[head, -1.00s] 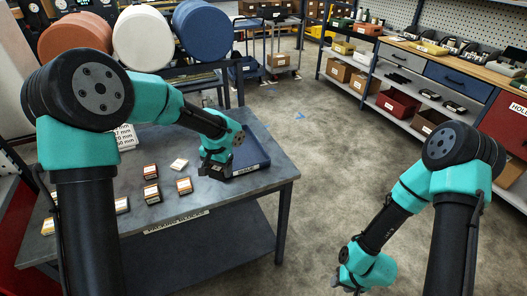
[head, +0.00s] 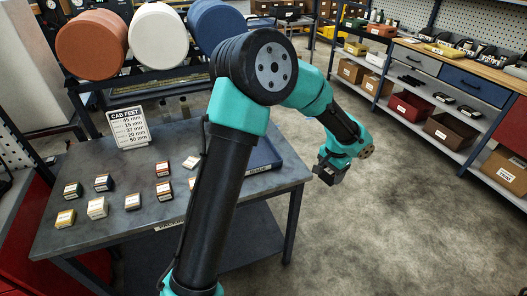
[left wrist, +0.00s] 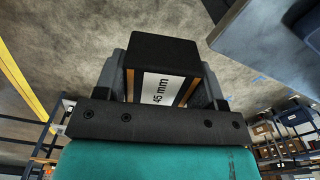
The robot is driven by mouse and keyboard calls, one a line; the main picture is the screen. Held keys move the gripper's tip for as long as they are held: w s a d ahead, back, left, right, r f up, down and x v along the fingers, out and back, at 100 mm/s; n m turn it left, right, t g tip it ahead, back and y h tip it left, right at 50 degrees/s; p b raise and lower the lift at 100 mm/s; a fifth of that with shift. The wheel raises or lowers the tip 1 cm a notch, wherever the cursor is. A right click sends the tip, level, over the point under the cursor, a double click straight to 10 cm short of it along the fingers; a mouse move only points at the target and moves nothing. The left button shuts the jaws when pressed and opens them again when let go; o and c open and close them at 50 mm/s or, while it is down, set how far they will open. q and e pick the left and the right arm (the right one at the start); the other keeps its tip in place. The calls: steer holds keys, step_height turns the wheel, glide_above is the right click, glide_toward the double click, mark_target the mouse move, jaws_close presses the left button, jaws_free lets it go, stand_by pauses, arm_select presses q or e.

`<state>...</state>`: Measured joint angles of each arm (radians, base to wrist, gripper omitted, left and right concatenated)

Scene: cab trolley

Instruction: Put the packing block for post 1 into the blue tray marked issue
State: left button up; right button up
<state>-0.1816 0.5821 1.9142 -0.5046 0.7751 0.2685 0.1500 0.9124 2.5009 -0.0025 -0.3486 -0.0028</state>
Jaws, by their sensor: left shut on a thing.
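My left gripper (head: 329,171) is shut on a dark block with a white label reading 45 mm (left wrist: 160,86), seen clearly in the left wrist view. In the head view the gripper hangs beyond the table's right edge, over the floor, right of the blue tray (head: 264,157). My left arm hides much of the tray, so its contents cannot be told. My right gripper is not in view.
Orange, white and blue drums (head: 157,33) are racked behind. Shelves with bins (head: 410,107) stand at right. The floor between is clear.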

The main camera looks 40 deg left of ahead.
arm_select(q)
steer(key=shift+d, duration=0.1)
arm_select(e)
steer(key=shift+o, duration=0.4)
